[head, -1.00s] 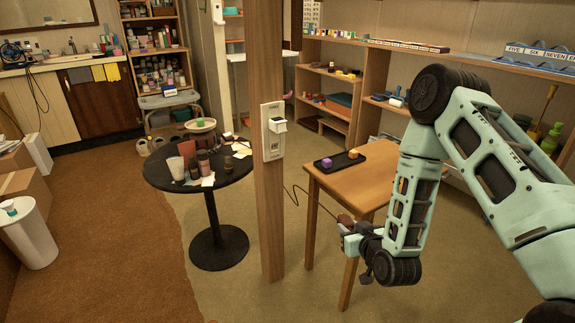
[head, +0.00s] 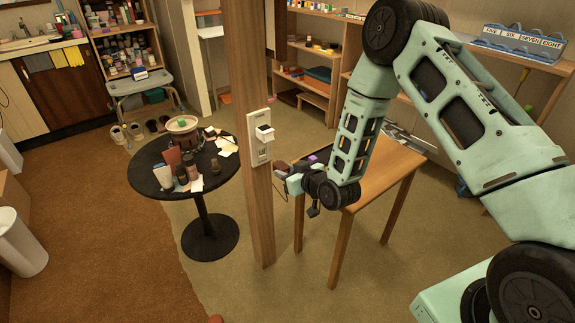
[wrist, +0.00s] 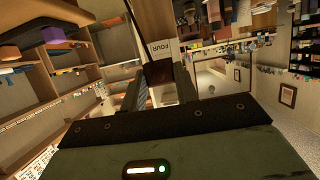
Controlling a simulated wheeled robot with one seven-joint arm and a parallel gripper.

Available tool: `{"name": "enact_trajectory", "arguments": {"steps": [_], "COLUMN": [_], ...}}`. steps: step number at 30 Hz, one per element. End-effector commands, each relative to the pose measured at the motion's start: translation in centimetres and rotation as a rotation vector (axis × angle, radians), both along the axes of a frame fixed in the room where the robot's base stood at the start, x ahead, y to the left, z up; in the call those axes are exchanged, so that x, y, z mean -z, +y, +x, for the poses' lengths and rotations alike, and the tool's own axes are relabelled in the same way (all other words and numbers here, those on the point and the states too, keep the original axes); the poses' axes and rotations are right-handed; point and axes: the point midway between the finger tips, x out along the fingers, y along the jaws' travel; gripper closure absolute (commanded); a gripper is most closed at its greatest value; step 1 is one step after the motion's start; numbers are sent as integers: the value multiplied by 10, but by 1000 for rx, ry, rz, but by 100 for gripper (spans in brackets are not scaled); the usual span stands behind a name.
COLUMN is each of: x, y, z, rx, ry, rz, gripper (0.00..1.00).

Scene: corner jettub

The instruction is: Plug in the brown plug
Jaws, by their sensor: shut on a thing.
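The brown plug (head: 281,168) is in the jaws of my gripper (head: 284,177), just right of the wooden post and a little below the outlet plate. In the wrist view the plug (wrist: 159,70) shows as a dark brown block between the fingers (wrist: 160,80). My gripper is shut on it. A white outlet plate (head: 259,155) is fixed to the post; a white box-shaped piece (head: 265,133) sticks out of its upper part. In the wrist view a pale plate marked FOUR (wrist: 161,49) shows just beyond the plug. The plug's prongs are hidden.
The wooden post (head: 257,215) stands between a round black table (head: 150,184) with cups and bottles and a wooden table (head: 378,178). My arm passes over the wooden table. Shelves (head: 310,65) line the back wall. Floor is clear in front.

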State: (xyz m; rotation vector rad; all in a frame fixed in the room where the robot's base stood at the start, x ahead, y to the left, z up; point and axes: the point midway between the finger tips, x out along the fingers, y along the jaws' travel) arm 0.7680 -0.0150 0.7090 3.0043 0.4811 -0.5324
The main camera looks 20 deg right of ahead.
Motion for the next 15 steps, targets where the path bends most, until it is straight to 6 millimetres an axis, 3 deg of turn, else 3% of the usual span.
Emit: {"name": "enact_trajectory", "arguments": {"steps": [10,15], "x": [2,1], "y": [-1,2], "z": [-2,7], "rx": [-4,-3], "ry": [0,-2], "rz": [5,5], "gripper": [97,97]}}
